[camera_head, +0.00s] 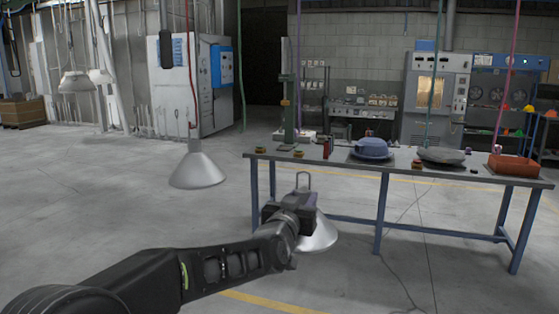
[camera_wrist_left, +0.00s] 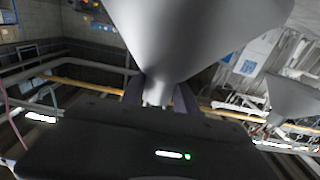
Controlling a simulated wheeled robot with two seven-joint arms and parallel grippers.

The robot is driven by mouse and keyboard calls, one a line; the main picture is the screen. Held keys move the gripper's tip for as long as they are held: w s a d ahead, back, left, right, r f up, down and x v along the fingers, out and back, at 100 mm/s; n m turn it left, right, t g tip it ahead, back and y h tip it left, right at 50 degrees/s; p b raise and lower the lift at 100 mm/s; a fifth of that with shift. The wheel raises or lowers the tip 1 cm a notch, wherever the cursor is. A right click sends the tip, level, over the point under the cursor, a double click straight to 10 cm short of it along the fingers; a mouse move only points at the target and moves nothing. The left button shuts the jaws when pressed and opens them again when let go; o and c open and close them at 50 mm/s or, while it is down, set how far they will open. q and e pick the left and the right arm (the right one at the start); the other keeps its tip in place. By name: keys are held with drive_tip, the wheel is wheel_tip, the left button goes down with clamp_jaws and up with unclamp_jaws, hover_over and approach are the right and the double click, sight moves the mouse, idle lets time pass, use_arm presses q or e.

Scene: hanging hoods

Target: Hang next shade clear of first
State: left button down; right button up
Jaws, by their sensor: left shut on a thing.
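My left gripper (camera_head: 302,197) is shut on a grey conical shade (camera_head: 321,234) and holds it in the air in front of the table. A metal loop (camera_head: 303,180) stands up above the gripper. In the left wrist view the held shade (camera_wrist_left: 195,35) fills the top middle, its narrow end between the fingers (camera_wrist_left: 158,97). The first shade (camera_head: 197,169) hangs at the left on a red cord (camera_head: 189,80), apart from the held one. A grey cone at the right of the left wrist view (camera_wrist_left: 295,99) looks like this hanging shade. My right gripper is out of view.
A long blue-legged table (camera_head: 320,161) stands behind the gripper, with a blue dome (camera_head: 371,148), a grey lid (camera_head: 441,156) and an orange bin (camera_head: 514,164) on it. Several other cords hang down, including a purple one (camera_head: 298,70). Open floor lies around the hanging shade.

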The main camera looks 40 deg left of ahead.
use_arm(q)
drive_tip(key=s+a+r, duration=0.3)
drive_tip(key=s+r, duration=0.2)
drive_tip(key=r, duration=0.5)
drive_tip(key=shift+y, duration=0.3)
drive_tip(key=shift+w+p, duration=0.1)
drive_tip(key=shift+p, duration=0.2)
drive_tip(key=p+x, duration=0.1)
drive_tip(key=x, duration=0.6)
drive_tip(key=shift+w+f+p, duration=0.15)
drive_tip(key=shift+f+p, duration=0.15)
drive_tip(key=shift+w+a, duration=0.1)
drive_tip(key=shift+w, duration=0.4)
drive_tip(key=shift+p+x, duration=0.6)
drive_tip(key=shift+x, duration=0.5)
drive_tip(key=shift+p+x, duration=0.55)
drive_tip(key=shift+x, duration=0.9)
